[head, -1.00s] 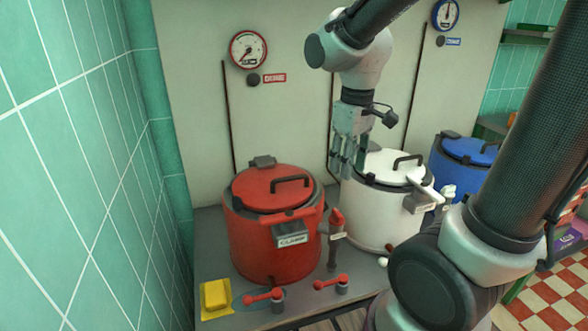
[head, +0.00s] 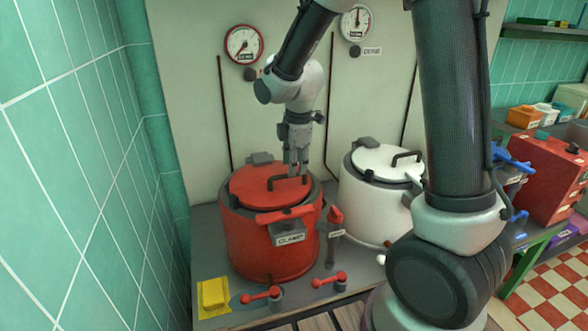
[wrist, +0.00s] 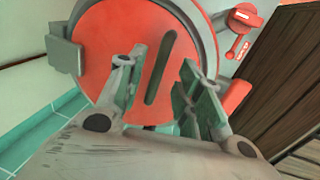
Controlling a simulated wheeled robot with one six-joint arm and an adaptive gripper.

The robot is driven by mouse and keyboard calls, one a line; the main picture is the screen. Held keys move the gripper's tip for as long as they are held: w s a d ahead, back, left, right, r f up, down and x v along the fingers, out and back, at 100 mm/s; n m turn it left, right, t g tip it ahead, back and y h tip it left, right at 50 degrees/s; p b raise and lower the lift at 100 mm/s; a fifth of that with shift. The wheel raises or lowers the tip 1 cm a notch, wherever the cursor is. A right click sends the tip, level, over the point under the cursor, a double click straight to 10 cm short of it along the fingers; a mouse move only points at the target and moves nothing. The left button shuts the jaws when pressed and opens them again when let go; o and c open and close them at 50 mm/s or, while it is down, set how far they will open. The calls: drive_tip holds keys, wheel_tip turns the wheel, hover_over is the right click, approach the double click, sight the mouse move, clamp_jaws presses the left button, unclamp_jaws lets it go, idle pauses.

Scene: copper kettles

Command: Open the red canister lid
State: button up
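The red canister (head: 265,248) stands at the left of the counter, and its red lid (head: 256,187) lies flat on top, closed. A dark bar handle (head: 280,181) is on the lid, with a hinge block at the back. A red clamp lever (head: 284,214) lies across the front rim above a "CLAMP" label. My gripper (head: 298,172) is just above the lid's right part, by the handle, pointing down. In the wrist view my gripper (wrist: 163,72) is open, its fingers either side of the handle (wrist: 160,68) on the red lid (wrist: 112,45). I cannot tell whether they touch it.
A white canister (head: 368,212) stands close on the right. A red-topped post (head: 334,222) is between the canisters. Small red valve handles (head: 328,281) and a yellow block (head: 213,296) lie in front. The tiled wall (head: 70,170) is on the left.

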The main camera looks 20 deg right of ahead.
drive_tip(key=shift+w+f, duration=0.25)
drive_tip(key=shift+f, duration=1)
clamp_jaws()
